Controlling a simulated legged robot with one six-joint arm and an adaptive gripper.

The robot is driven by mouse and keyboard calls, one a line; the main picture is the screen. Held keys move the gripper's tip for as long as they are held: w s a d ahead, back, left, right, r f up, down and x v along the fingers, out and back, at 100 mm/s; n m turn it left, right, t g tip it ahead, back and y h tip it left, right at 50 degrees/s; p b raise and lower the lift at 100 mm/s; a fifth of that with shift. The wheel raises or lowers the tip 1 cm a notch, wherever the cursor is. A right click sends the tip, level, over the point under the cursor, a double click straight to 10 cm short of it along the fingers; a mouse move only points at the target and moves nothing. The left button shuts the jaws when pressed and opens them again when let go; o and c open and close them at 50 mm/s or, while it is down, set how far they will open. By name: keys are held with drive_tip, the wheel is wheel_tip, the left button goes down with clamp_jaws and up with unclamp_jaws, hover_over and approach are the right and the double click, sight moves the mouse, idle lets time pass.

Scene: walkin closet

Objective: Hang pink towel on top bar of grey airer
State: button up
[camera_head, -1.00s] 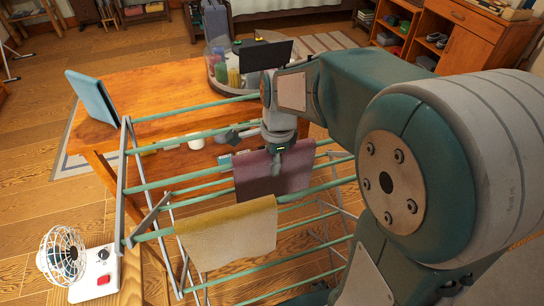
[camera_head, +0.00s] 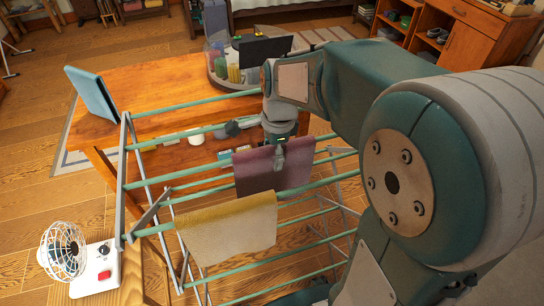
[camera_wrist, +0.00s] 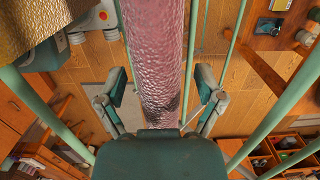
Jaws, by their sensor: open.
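The pink towel (camera_head: 262,176) hangs draped over a green bar of the grey airer (camera_head: 142,187), in the middle of the head view. Its folded upper edge runs along the bar, and it fills the centre of the wrist view (camera_wrist: 157,50) as a long strip. My gripper (camera_head: 279,158) is directly above the towel, pointing down. In the wrist view my gripper (camera_wrist: 161,92) is open, with one finger on each side of the towel and visible gaps to it. The towel's lower end is partly hidden by my gripper's body there.
A yellow towel (camera_head: 228,228) hangs on a nearer bar. A white fan (camera_head: 62,250) stands at the lower left. A wooden table (camera_head: 165,85) with a blue folder-like object (camera_head: 91,93) and a round tray is behind the airer. Several other bars are bare.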

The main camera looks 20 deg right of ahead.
drive_tip(key=r, duration=0.7)
drive_tip(key=d+r, duration=0.1)
drive_tip(key=r, duration=0.2)
drive_tip(key=shift+r, duration=0.2)
drive_tip(key=s+f+n+t, duration=0.1)
drive_tip(key=s+n+t, duration=0.1)
drive_tip(key=s+n, duration=0.5)
drive_tip(key=s+a+f+n+t+h, duration=0.1)
drive_tip(key=s+n+t, duration=0.2)
drive_tip(key=s+n, duration=0.4)
drive_tip(key=n, duration=0.4)
drive_tip(key=shift+f+t, duration=0.3)
drive_tip(key=shift+s, duration=0.1)
